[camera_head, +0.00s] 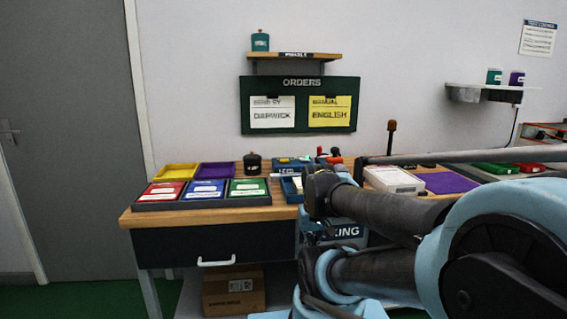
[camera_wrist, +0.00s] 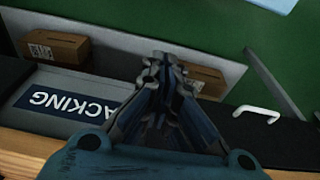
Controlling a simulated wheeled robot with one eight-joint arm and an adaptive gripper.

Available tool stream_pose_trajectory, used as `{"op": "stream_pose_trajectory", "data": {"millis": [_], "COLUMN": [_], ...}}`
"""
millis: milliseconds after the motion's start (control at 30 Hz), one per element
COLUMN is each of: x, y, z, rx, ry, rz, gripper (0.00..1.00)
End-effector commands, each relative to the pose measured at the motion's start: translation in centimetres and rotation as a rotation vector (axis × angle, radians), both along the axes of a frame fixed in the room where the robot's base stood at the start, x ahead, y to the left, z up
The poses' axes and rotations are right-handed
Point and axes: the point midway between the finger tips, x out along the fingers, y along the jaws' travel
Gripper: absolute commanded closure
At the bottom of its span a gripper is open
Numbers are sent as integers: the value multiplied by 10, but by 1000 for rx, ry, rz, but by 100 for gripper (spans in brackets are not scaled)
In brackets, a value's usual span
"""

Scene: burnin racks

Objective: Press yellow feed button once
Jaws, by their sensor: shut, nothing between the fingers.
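I cannot make out a yellow feed button in either view. My gripper (camera_wrist: 165,62) is shut and empty in the wrist view, its fingers together in front of the workbench's underside, which looks upside down there. In the head view my arm crosses the right half of the workbench (camera_head: 170,216) and hides part of its top and front. A white device (camera_head: 394,179) stands on the bench just beyond my arm, and I cannot tell whether it carries a button.
Red (camera_head: 162,191), blue (camera_head: 203,190) and green (camera_head: 248,188) trays sit on the bench's left. A yellow tray (camera_head: 176,171) and a purple tray (camera_head: 215,170) lie behind. An orders board (camera_head: 301,83) hangs above. Cardboard boxes (camera_wrist: 55,48) stand below. Green floor (camera_wrist: 195,25) is open.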

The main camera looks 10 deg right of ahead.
Motion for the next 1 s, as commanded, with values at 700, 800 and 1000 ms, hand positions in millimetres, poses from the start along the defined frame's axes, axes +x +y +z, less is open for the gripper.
{"op": "stream_pose_trajectory", "data": {"millis": [700, 800, 1000], "x": [160, 200, 282], "y": [13, 15, 17], "z": [124, 144, 180], "rx": [-22, -38, -77], "ry": [-211, -256, -347], "rz": [325, 393, 519], "gripper": [100, 100, 100]}}
